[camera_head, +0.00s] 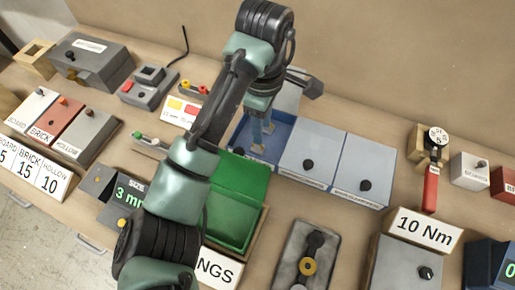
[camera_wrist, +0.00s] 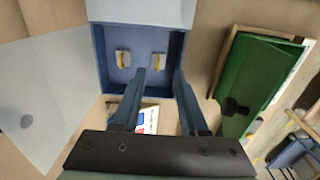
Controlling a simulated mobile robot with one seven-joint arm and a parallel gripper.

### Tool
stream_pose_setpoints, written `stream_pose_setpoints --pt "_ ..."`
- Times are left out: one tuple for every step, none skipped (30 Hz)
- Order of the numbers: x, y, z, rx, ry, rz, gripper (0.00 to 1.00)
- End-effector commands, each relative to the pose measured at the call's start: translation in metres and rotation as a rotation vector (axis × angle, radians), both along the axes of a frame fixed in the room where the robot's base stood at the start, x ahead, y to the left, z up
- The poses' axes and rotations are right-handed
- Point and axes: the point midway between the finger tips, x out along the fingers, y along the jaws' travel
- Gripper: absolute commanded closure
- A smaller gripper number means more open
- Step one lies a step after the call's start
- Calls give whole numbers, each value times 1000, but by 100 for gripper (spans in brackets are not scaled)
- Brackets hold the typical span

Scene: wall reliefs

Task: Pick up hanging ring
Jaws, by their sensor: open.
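An open blue box (camera_wrist: 102,62) holds two small whitish pieces with yellow bands, one at left (camera_wrist: 123,60) and one at right (camera_wrist: 157,61). They may be hanging rings, but the shape is too small to tell.
Two pale lidded boxes (camera_head: 312,155) (camera_head: 365,170) stand right of the blue box. An open green box (camera_head: 232,215) stands in front, partly behind my arm. A grey plate (camera_head: 304,240) with a yellow ring-like part lies nearer. The wall rises behind the table.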

Motion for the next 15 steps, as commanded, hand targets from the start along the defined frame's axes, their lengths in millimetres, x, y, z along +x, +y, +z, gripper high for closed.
stream_pose_setpoints --pt "0 -1 -11 -2 1 0 57" --pt "0 -1 -13 -2 0 0 57" --pt "0 -1 -15 -1 -1 -1 57" --pt "0 0 -16 -1 -2 -1 57" --pt "0 0 -17 -1 -2 -1 57" --pt "1 0 -19 -1 -2 -1 57" --pt "1 1 -21 -1 -2 -1 57" --pt "1 2 -25 -1 -2 0 57" --pt "2 3 -30 0 -1 1 57" --pt "3 5 -35 -1 0 1 57" --pt "4 7 -38 0 1 2 57" --pt "5 10 -43 2 0 2 57" --pt "5 11 -47 2 -1 1 57" --pt "5 10 -52 2 0 0 57" --pt "5 10 -57 1 0 0 57"
